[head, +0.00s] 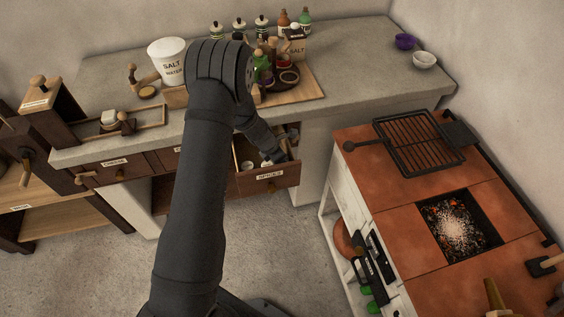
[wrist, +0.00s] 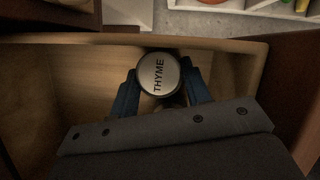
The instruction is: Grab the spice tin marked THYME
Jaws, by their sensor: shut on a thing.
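The spice tin marked THYME (wrist: 158,74) shows in the wrist view as a round silver lid with dark lettering. My gripper (wrist: 160,90) has its two blue fingers on either side of the tin, shut on it. The tin is within the wooden walls of the open drawer (wrist: 70,80); I cannot tell whether it touches the drawer floor. In the head view the drawer labelled SPICES (head: 270,176) is pulled out under the counter, and my arm reaches down into it. My fingertips and the tin are hidden there.
A tiled stove (head: 405,215) with a grill rack (head: 418,143) stands to the right. Grey floor (head: 270,235) lies open in front of the drawer.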

